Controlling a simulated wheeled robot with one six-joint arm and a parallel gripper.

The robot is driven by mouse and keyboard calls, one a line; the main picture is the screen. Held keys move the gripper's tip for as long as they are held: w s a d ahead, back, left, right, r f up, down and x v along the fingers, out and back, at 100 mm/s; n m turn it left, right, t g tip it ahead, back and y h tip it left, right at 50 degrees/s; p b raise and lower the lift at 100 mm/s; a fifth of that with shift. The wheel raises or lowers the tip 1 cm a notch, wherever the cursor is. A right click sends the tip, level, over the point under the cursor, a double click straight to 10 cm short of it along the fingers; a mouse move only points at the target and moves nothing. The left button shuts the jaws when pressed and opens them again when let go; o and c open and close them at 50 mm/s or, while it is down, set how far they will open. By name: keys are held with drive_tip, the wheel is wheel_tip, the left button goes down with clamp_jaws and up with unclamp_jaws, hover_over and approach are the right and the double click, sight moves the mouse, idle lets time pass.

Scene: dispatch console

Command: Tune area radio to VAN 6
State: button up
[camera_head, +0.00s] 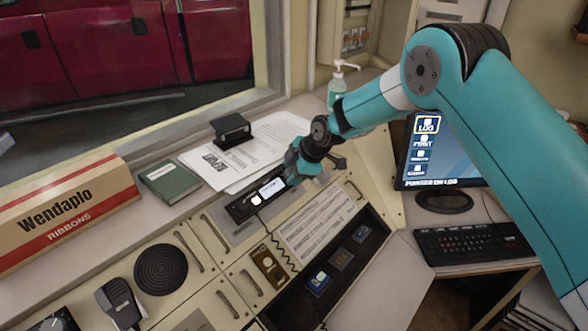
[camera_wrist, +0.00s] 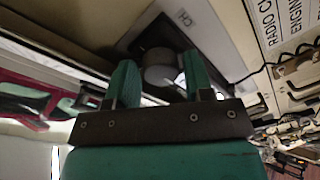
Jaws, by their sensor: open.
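The area radio (camera_head: 246,207) appears to be the dark unit with a small lit display on the console; I cannot read its display. My gripper (camera_head: 300,172) is at the radio's right end in the head view. In the wrist view my gripper (camera_wrist: 158,78) is open, with one teal finger on each side of a grey round knob (camera_wrist: 160,72). The knob stands on a dark base near a "CH" label. I cannot tell whether the fingers touch it. In the head view the knob is hidden by my gripper.
A printed card (camera_head: 315,222) lies right of the radio; part of its heading, "RADIO C", shows in the wrist view. Papers (camera_head: 225,170), a black stand (camera_head: 232,130) and a green book (camera_head: 170,181) are behind. A monitor (camera_head: 445,150) and keyboard (camera_head: 475,243) stand right.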

drive_tip(key=shift+c, duration=0.3)
drive_tip(key=c, duration=0.6)
drive_tip(key=shift+m+b, duration=0.3)
drive_tip(key=m+b, duration=0.2)
drive_tip(key=shift+f+m, duration=0.2)
drive_tip(key=shift+m, duration=0.1)
drive_tip(key=m+b, duration=0.1)
drive_tip(key=m, duration=0.1)
drive_tip(key=shift+m+b, duration=0.3)
drive_tip(key=shift+b, duration=0.1)
drive_tip(key=m+b, duration=0.2)
drive_tip(key=m, duration=0.4)
drive_tip(key=shift+s+r+t, duration=0.1)
drive_tip(key=shift+r+t, duration=0.05)
drive_tip(key=shift+t, duration=0.25)
drive_tip(key=shift+m+y, duration=0.3)
